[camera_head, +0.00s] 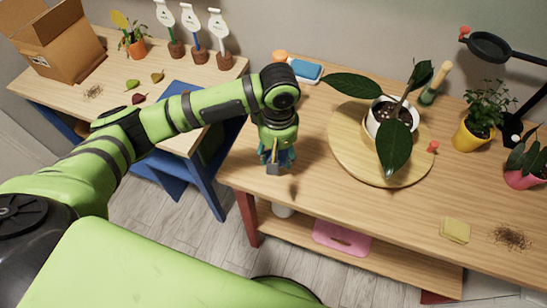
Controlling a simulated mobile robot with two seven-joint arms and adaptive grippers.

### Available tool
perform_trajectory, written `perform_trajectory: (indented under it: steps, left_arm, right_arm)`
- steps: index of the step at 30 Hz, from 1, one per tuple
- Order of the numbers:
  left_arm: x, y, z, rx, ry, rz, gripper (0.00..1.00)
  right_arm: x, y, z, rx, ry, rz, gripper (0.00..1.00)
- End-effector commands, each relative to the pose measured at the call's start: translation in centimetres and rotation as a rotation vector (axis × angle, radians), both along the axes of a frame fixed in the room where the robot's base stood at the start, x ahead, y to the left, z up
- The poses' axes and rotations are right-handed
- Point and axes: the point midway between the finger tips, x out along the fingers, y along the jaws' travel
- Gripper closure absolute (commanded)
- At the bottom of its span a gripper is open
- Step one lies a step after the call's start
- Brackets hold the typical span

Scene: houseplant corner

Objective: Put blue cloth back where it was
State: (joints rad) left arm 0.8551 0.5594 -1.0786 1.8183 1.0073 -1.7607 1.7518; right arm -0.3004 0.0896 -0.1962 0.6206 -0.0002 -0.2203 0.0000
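A dark blue-teal patch, which looks like the blue cloth (290,157), shows around the fingers of my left gripper (275,160). The gripper points down over the left part of the right-hand wooden table (310,190). The gripper and wrist cover much of the cloth. I cannot tell whether the fingers are closed on it or whether it touches the tabletop. My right gripper is not in view.
A round wooden board (345,155) bears a white-potted plant (392,120). A blue-and-white block (305,71) lies behind my wrist. A yellow pad (455,230) and soil (511,237) lie at the front right. A pink tray (342,238) sits on the lower shelf.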

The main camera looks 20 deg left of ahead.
Motion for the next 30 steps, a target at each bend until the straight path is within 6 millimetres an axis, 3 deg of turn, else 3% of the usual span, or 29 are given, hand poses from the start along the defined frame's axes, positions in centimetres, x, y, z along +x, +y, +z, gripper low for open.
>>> perform_trajectory:
  steps: [5, 12, 24, 25, 26, 30]
  left_arm:
    - [-0.1, 0.8, -1.1, 0.0, 0.003, 0.0, 0.72]
    - [-0.1, 0.8, -4.2, 0.0, 0.001, 0.0, 0.72]
    - [-0.1, 0.7, -4.8, 0.0, 0.0, -0.001, 0.72]
    - [0.0, 0.7, -4.8, -0.001, -0.001, -0.001, 0.38]
    - [0.0, 0.8, -4.8, 0.0, -0.001, -0.001, 0.26]
    - [0.0, 0.7, -4.8, -0.001, -0.001, -0.001, 0.22]
  right_arm:
    - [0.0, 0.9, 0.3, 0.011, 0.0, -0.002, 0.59]
    - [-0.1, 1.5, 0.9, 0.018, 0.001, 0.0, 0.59]
    - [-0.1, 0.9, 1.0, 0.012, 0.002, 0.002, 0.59]
    - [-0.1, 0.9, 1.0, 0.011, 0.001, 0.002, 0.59]
    - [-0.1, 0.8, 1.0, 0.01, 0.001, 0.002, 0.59]
    - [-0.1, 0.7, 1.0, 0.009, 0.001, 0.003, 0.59]
